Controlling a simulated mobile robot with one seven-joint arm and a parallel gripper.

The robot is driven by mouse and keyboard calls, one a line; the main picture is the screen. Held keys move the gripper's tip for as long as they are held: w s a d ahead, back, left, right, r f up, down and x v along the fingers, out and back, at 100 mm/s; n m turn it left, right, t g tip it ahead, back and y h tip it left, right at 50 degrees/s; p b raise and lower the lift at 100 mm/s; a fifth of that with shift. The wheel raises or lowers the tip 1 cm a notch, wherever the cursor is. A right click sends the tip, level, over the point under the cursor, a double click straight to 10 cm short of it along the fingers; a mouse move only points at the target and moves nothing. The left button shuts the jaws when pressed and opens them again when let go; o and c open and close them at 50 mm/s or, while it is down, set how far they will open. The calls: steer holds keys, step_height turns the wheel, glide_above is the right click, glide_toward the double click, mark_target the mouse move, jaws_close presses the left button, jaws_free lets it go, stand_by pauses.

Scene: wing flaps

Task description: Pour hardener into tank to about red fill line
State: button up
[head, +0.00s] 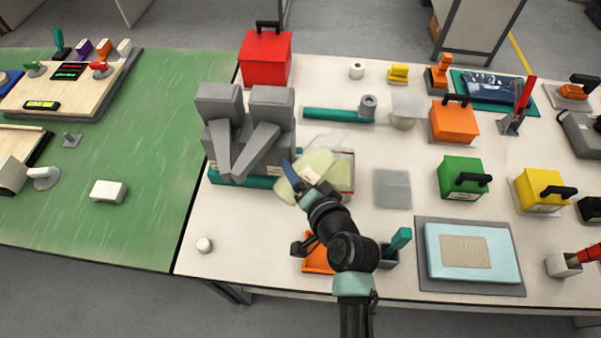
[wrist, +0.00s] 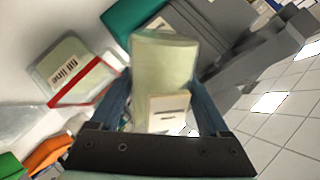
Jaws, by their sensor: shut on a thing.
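A pale yellow-green hardener container (head: 287,190) is in my gripper (head: 303,184), above the white table. In the wrist view the container (wrist: 165,62) sits between both blue fingers, with a pale label low on its side. The container looks tilted in the head view. In the wrist view the tank (wrist: 62,62) shows left of the container, with a "fill line" label and a red line (wrist: 82,86). I cannot tell the liquid level or whether anything flows.
A grey block fixture on a teal base (head: 240,180) stands close left of the container. A red box (head: 265,58) is behind it. An orange tray (head: 318,262) lies near my arm. A grey plate (head: 392,188) lies to the right. The table's front left is mostly clear.

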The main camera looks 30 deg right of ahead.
steer(key=shift+r+p, duration=0.25)
steer(key=shift+p, duration=0.1)
steer(key=shift+a+r+m+y+p, duration=0.1)
steer(key=shift+a+m+y+p, duration=0.2)
steer(key=shift+m+p, duration=0.15)
steer(key=shift+s+a+m+g+p, duration=0.1)
steer(key=shift+a+m+g+p, duration=0.05)
steer(key=shift+m+g+p, duration=0.15)
steer(key=shift+y, duration=0.3)
steer(key=shift+a+r+m+p, duration=0.15)
steer(key=shift+r+m+p, duration=0.25)
steer(key=shift+p, duration=0.5)
steer(key=shift+s+a+r+y+p, duration=0.1)
steer(key=shift+a+r+y+p, duration=0.1)
steer(key=shift+y+p, duration=0.3)
steer(key=shift+m, duration=0.25)
